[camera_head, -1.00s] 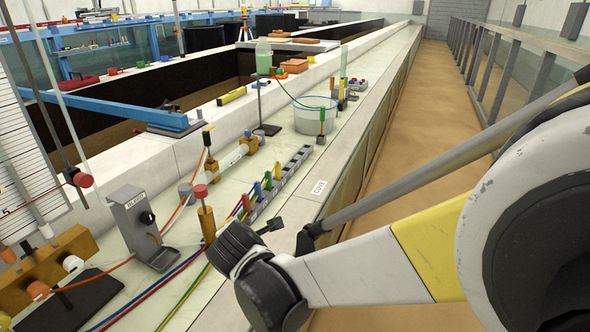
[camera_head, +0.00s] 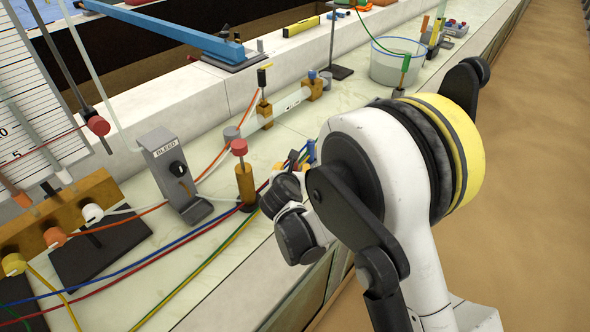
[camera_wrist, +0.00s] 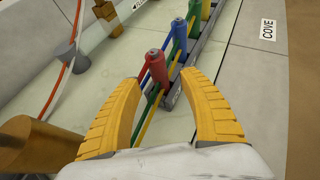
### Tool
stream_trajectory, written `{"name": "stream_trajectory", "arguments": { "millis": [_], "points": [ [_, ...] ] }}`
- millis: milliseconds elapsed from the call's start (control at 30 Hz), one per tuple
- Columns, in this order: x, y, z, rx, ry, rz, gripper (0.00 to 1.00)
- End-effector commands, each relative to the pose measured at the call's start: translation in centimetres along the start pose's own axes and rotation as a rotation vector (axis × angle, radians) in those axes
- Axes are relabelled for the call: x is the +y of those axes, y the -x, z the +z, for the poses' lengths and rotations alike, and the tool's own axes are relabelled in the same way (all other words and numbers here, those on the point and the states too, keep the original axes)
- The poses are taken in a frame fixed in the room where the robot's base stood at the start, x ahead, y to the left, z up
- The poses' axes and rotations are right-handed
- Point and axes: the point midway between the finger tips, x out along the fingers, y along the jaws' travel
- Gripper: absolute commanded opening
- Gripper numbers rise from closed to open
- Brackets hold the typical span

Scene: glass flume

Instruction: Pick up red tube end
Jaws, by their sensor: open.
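The red tube end (camera_wrist: 157,68) is an upright red plug with a grey top, nearest in a row in the wrist view. It stands at the near end of a dark grey rack (camera_wrist: 220,25). My gripper (camera_wrist: 159,80) is open, its two orange fingers pointing towards the red end. The red end shows between and just beyond the fingertips, and no contact is visible. A blue tube end (camera_wrist: 179,38) and a green one (camera_wrist: 194,18) stand behind it. In the head view my arm hides most of the rack.
A brass post with a red knob (camera_head: 243,175) stands left of my gripper, with the BLEED stand (camera_head: 170,170) farther left. Coloured tubes run across the bench. A clear tub (camera_head: 397,65) stands farther back. The aisle floor (camera_head: 520,200) at right is clear.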

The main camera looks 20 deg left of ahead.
Motion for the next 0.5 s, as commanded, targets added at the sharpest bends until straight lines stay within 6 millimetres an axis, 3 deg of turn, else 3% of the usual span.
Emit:
{"name": "stream_trajectory", "arguments": {
  "millis": [300,500],
  "points": [
    [0.2,-4.5,-0.6,0.001,-0.002,-0.001,0.5],
    [0.2,-4.9,-0.3,0.001,-0.001,0.001,0.5]
  ]
}}
